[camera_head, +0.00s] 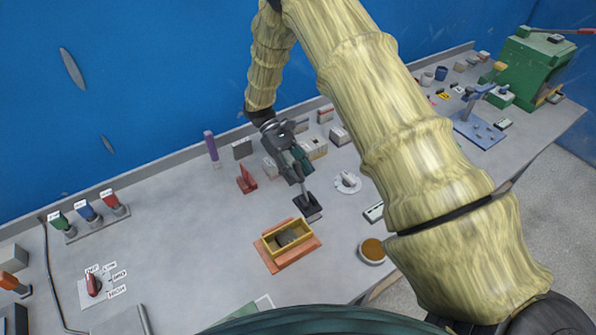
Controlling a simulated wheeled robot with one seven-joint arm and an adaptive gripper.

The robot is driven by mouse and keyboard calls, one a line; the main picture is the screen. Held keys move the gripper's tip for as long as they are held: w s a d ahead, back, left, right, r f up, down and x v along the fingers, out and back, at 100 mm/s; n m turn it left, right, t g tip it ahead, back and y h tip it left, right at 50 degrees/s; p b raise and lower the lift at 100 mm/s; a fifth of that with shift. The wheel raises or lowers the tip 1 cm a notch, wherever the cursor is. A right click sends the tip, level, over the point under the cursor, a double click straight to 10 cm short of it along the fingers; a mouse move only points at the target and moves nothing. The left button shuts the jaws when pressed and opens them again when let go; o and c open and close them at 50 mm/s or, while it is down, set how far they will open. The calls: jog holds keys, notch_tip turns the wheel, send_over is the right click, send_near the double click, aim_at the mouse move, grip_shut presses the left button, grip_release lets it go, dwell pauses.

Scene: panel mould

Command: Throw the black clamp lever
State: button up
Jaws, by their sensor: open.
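A small black lever (308,207), which I take for the black clamp lever, stands on the grey bench just behind the right corner of a yellow box-shaped mould (267,248). Its dark base sits flat and a thin grey part rises from it toward my gripper. My gripper (296,174) comes down from the upper left, dark and open, with its fingertips right above or beside the lever's upper end. I cannot tell whether they touch it. The mould sits on an orange-red plate (273,264) and holds something grey.
A red lever (247,181) stands left of my gripper and a white one (348,181) to the right. Small boxes (340,135) line the back. A brown-filled bowl (372,251) is near the front edge. A switch row (90,215) is far left. The left-middle bench is clear.

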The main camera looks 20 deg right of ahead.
jog(key=shift+r, duration=0.1)
jog(key=v, duration=1.2)
dwell(0.4)
